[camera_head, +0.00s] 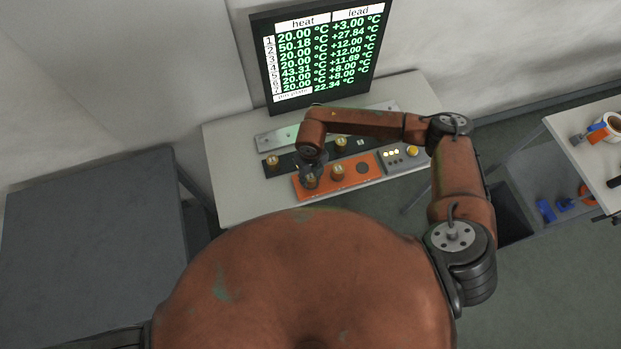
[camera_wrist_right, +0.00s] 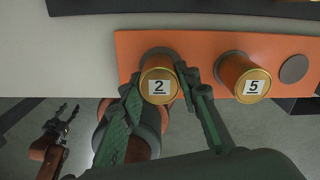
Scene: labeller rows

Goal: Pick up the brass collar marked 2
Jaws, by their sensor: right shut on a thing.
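The brass collar marked 2 (camera_wrist_right: 159,86) is at the left end of the orange plate (camera_wrist_right: 207,43), its label facing the right wrist camera. My right gripper (camera_wrist_right: 160,78) has one green finger on each side of the collar and is shut on it. In the head view the right gripper (camera_head: 314,168) is over the left end of the orange plate, partly covering this collar (camera_head: 310,181). I cannot tell whether the collar is clear of the plate. My left gripper (camera_wrist_right: 67,113) shows at the lower left of the wrist view, open and empty, away from the collars.
A collar marked 5 (camera_wrist_right: 252,86) stands right of the held one, beside an empty dark round spot (camera_wrist_right: 293,69). Behind are a dark plate with more collars (camera_head: 273,162) and a pale strip (camera_head: 270,142). A grey control box (camera_head: 404,157) and a screen (camera_head: 322,50) are close by.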

